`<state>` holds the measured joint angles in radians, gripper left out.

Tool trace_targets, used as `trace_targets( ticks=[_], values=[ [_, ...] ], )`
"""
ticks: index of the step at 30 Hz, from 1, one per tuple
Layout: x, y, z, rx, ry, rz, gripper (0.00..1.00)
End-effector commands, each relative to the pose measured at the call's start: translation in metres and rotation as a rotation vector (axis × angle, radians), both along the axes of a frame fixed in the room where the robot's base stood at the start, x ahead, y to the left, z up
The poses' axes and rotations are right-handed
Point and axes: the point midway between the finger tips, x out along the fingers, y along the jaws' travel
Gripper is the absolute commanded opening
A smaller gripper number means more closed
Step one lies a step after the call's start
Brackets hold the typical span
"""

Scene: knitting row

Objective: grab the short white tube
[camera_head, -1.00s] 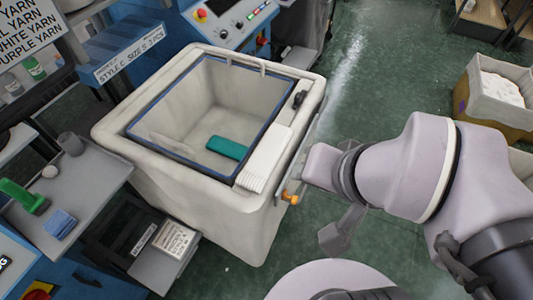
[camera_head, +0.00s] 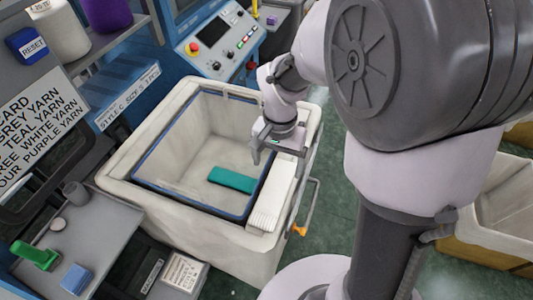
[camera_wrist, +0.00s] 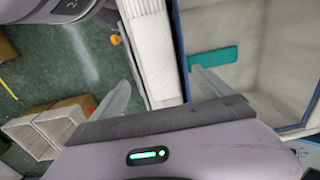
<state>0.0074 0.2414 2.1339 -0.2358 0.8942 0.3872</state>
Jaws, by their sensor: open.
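The white tube (camera_head: 274,195) is a flat, ribbed white knit piece lying lengthwise along the right rim of the bin. It also shows in the wrist view (camera_wrist: 154,60), running up between my two fingers. My gripper (camera_head: 278,150) is open and empty above the far end of the tube. In the wrist view, my gripper (camera_wrist: 160,88) has one finger on each side of the white piece. I cannot tell how high the fingers are above it.
The cream bin (camera_head: 215,240) has a blue-edged inner opening with a teal piece (camera_head: 232,179) on its floor. An orange-ended handle (camera_head: 299,231) sticks out at its right side. A grey shelf (camera_head: 110,235) stands left, a control panel (camera_head: 222,45) behind.

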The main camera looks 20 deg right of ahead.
Motion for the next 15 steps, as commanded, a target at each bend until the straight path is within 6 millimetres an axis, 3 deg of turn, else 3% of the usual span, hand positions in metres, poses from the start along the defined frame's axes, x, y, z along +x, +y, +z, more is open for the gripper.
trace_targets(
  ticks=[1,3,9,15],
  values=[
    [0.000,0.000,-0.017,0.000,0.002,0.001,0.89],
    [0.000,0.000,-0.029,0.000,0.001,0.002,0.89],
    [0.000,-0.001,-0.046,0.001,0.001,0.000,0.89],
    [0.000,-0.004,-0.086,0.000,0.001,0.002,0.89]
  ],
)
